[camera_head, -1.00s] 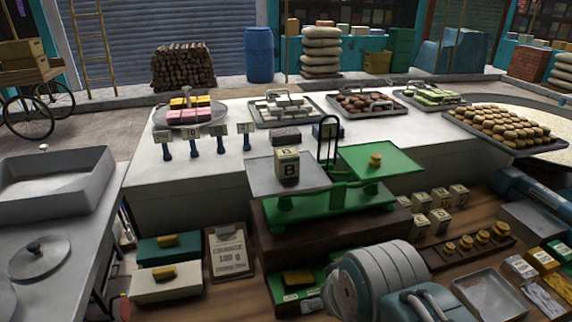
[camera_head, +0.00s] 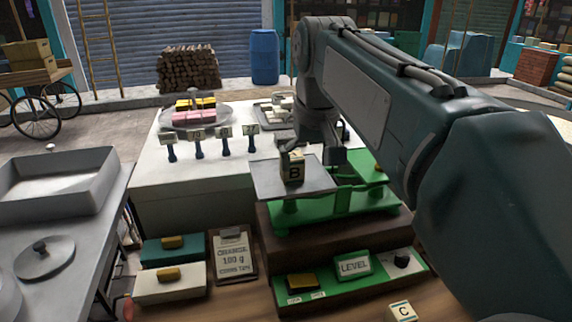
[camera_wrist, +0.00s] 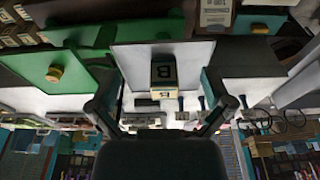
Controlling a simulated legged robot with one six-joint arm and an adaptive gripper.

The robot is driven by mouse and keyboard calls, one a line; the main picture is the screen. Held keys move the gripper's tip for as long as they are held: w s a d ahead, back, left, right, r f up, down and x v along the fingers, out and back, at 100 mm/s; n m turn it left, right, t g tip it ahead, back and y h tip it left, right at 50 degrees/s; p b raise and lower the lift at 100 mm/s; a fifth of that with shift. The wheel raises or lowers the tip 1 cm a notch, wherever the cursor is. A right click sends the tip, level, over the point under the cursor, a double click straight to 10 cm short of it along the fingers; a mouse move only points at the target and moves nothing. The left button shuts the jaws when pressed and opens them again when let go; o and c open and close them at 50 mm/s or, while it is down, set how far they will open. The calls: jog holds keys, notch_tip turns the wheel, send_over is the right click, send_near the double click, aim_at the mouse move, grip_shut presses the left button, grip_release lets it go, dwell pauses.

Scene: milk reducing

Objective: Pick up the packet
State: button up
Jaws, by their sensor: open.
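In the wrist view, which is upside down, the packet (camera_wrist: 163,72) stands ahead between my spread fingers (camera_wrist: 162,104). The fingers are open and appear apart from it. My arm hides most of the right pan in the head view.
The scale's green right pan (camera_wrist: 45,62) holds a brass weight (camera_wrist: 54,74). Price signs (camera_head: 197,134) on posts stand on the white counter left of the scale. A packet marked C (camera_head: 402,312) and a LEVEL plate (camera_head: 353,266) are in front. My arm covers the right side.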

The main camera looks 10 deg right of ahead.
notch_tip(320, 180, up, 3)
jog(key=g, duration=0.2)
send_over(294, 155)
jog(key=s, duration=0.1)
jog(key=shift+w+d, duration=0.1)
jog(key=shift+w, duration=0.45)
notch_tip(294, 155, down, 5)
jog(key=shift+f, duration=0.1)
jog(key=f, duration=0.5)
jog(key=shift+w+a+f, duration=0.2)
jog(key=shift+a+f, duration=0.05)
jog(key=shift+a, duration=0.05)
jog(key=shift+c, duration=0.3)
